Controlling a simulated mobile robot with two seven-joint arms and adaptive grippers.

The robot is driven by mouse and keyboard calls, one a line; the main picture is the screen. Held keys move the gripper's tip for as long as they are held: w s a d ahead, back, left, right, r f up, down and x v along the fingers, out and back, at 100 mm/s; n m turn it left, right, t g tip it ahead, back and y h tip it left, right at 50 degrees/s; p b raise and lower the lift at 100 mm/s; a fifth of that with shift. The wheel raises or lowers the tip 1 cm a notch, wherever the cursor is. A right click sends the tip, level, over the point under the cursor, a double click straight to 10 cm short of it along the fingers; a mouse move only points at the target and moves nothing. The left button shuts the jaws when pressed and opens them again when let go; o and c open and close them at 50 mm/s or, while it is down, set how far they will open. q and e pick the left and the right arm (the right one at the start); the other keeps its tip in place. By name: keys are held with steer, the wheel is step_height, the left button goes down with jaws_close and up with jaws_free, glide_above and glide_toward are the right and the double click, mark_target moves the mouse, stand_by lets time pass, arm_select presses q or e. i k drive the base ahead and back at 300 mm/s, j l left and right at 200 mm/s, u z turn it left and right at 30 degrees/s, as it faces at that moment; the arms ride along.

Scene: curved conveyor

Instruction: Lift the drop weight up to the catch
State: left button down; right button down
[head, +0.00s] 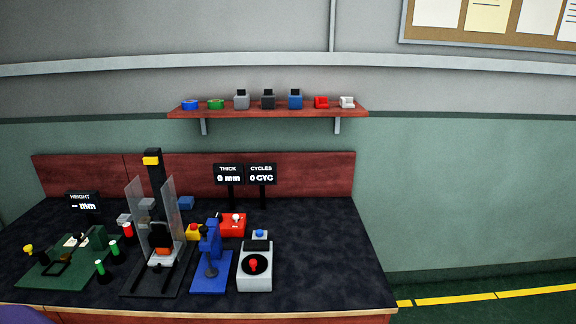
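A drop tester (140,284) stands on the bench left of centre, with a black base and clear upright guard plates (170,212) on both sides. A black column rises at its back with a yellow block (151,160) near the top; I cannot tell whether this is the catch. Between the plates a grey block (147,204) shows partway up, and a black piece (159,236) sits lower, just above a small orange part (162,251). I cannot tell which of these is the drop weight. Neither gripper is in view.
A green-based fixture (45,277) and green- and red-topped cylinders stand left of the tester. A blue press (211,255), a grey box with a red knob (254,276) and a red box (232,224) stand right. The bench's right end is clear.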

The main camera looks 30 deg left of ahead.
mark_target(163, 236)
steer(key=u, duration=1.35)
